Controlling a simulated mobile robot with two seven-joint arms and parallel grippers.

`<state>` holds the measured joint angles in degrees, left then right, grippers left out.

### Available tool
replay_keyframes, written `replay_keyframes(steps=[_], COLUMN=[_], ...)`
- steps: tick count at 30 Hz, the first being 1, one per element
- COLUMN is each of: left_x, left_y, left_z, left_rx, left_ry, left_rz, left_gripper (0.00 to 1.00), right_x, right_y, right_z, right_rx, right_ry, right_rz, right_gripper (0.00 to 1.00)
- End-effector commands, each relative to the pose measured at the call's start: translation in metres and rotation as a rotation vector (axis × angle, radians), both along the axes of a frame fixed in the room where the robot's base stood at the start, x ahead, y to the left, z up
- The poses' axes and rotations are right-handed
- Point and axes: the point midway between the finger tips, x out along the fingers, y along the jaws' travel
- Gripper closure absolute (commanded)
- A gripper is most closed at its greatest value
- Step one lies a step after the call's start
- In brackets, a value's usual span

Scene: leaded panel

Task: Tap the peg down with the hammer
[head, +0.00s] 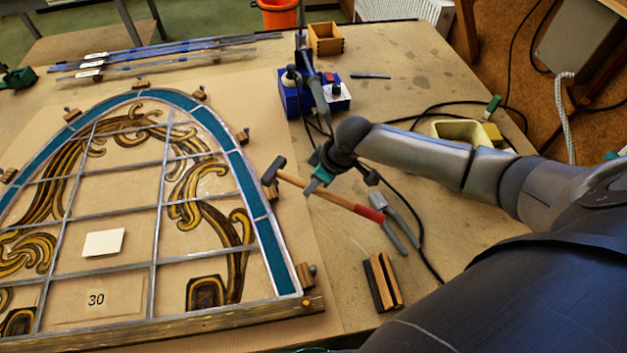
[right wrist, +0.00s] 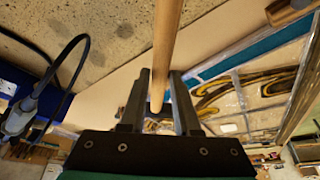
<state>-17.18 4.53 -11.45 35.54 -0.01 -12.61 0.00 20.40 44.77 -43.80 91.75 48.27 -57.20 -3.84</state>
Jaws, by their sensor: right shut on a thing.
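My right gripper (head: 316,184) is shut on the wooden handle of the hammer (head: 335,197). The hammer has a dark head (head: 274,170) at its left end and a red grip at its right end. In the right wrist view the pale handle (right wrist: 168,45) passes between the fingers (right wrist: 160,92). The hammer head is at the panel's right edge, by a small wooden block with a peg (head: 270,191). Whether they touch, I cannot tell. Similar blocks stand around the arch, including one at the lower right corner (head: 306,275). My left gripper is not in view.
The arched leaded panel (head: 155,210) fills the left, with a wooden batten (head: 190,327) along its bottom. Pliers (head: 388,220) and a two-tone wooden block (head: 382,282) lie right of it. A blue soldering station (head: 293,100) and cables stand behind. Lead strips (head: 170,52) lie at the back.

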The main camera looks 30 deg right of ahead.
Motion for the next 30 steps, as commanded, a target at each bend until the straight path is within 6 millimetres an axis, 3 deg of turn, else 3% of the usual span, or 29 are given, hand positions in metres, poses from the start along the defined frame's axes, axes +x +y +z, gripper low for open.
replay_keyframes(steps=[10, 17, 30], left_x=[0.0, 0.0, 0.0], left_y=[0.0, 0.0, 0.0], left_z=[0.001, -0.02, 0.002], left_rx=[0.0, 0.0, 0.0], left_ry=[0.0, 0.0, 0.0], left_rz=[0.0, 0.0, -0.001], left_gripper=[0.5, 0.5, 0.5], right_x=[0.001, 0.001, 0.001], right_y=[0.001, 0.001, 0.0], right_z=[-0.002, -0.034, -0.012], right_rx=[0.002, 0.002, 0.002], right_ry=[-0.003, -0.002, -0.004], right_rz=[0.0, -0.001, 0.0], right_gripper=[1.0, 1.0, 1.0])
